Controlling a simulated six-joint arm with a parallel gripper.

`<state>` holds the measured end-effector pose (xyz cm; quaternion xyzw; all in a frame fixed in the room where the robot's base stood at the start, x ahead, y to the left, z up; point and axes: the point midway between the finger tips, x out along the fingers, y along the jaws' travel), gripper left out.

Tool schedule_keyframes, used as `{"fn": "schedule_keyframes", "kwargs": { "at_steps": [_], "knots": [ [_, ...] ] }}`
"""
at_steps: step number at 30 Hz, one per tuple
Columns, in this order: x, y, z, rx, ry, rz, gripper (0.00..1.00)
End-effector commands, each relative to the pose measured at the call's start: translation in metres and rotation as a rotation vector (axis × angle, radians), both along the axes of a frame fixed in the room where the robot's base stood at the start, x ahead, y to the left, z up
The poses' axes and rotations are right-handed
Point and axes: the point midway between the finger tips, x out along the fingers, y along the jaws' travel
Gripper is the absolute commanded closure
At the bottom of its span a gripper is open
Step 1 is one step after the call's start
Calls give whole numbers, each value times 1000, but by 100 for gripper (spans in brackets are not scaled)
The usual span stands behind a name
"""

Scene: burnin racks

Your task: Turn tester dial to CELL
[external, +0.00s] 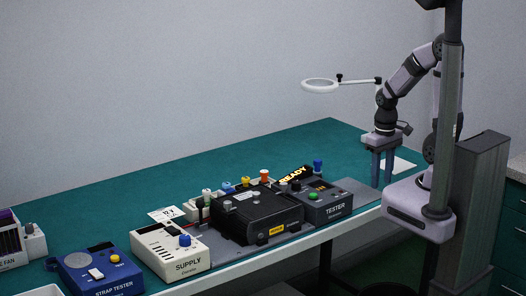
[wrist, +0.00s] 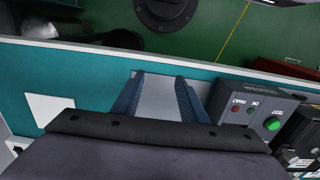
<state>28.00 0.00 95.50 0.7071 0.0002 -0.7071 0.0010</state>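The tester (external: 328,212) is a dark grey box with a green button (external: 313,196) and a small lit display, right of the black unit in the external view. A dark knob (external: 295,186) at its left edge may be the dial; its setting is too small to read. In the wrist view the tester (wrist: 228,103) lies upside down at the right, with its green TEST button (wrist: 272,124) and FAULT and OK lamps; the dial is not clearly seen there. My gripper (external: 383,180) points down, right of the tester and apart from it. Its blue fingers (wrist: 160,95) are spread and empty.
A black unit (external: 258,215), a cream supply (external: 172,252) and a blue strap tester (external: 95,272) stand left of the tester. A READY sign (external: 295,174) and several coloured posts stand behind. A ring lamp (external: 320,86) overhangs the table. The teal back area (external: 215,165) is clear.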

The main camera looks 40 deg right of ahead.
Motion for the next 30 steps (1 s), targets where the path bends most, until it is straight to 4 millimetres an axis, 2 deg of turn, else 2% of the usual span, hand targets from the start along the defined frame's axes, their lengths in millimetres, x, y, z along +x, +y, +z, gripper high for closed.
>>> {"fn": "schedule_keyframes", "kwargs": {
  "at_steps": [4, 8, 11, 14, 18, 24, 27, 30],
  "knots": [
    [8, 5, 5, 1, 1, 22, 59],
    [32, 22, 20, 5, 0, 85, 59],
    [58, 47, 35, 11, 1, 163, 59],
    [86, 81, 52, 18, 2, 255, 59],
    [115, 136, 70, 27, 7, 387, 59],
    [133, 203, 86, 39, 14, 527, 59],
    [136, 223, 90, 43, 16, 566, 59],
    [137, 233, 91, 45, 15, 586, 59]
  ]
}}
